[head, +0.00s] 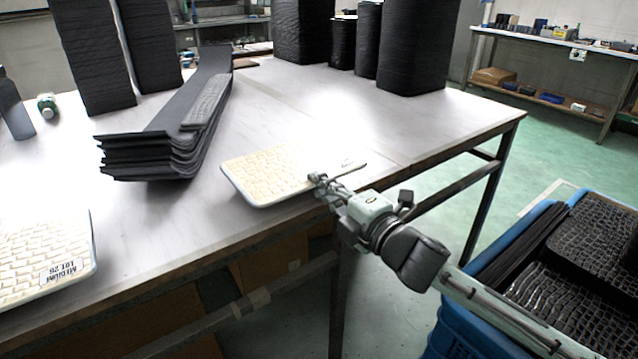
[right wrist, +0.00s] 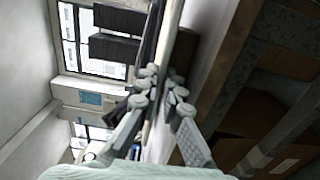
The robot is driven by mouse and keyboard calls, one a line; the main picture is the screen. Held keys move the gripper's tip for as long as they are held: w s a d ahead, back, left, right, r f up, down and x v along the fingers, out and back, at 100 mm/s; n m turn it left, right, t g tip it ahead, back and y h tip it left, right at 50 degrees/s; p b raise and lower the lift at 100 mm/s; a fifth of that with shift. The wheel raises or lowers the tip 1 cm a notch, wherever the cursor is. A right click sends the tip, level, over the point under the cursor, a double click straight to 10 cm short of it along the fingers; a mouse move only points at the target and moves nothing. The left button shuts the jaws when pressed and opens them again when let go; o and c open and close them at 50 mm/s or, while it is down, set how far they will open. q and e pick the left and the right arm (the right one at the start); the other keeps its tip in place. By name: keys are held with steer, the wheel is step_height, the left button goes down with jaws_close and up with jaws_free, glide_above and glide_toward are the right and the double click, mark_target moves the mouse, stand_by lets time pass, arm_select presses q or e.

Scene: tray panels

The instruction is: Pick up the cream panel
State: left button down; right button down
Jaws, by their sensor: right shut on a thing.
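A cream panel (head: 262,175) with a brick-like raised pattern and a pale rim is at the table's front edge in the head view. My right gripper (head: 318,180) is shut on its right edge. In the right wrist view the fingers (right wrist: 158,105) close on both sides of the panel's thin edge (right wrist: 163,80), seen edge-on. I cannot tell whether the panel touches the table. A second cream panel (head: 40,245), with a label reading "MEDIUM LOT 26", lies at the left front. My left gripper is out of view.
A stack of curved black panels (head: 150,150) with a grey strip on top lies on the table (head: 370,135). Tall black stacks (head: 420,45) stand at the back. A blue crate (head: 450,325) of black textured panels stands at the lower right. The table's right part is clear.

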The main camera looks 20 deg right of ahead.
stand_by(0.3)
steer(key=shift+r, duration=0.15)
step_height(320, 180, up, 3)
steer(key=p, duration=0.3)
steer(key=shift+f, duration=0.4)
steer(key=s+d+r, duration=0.2)
steer(key=s+r, duration=0.2)
steer(key=s, duration=0.3)
steer(key=shift+s+d, duration=0.3)
steer(key=shift+d, duration=0.05)
stand_by(1.1)
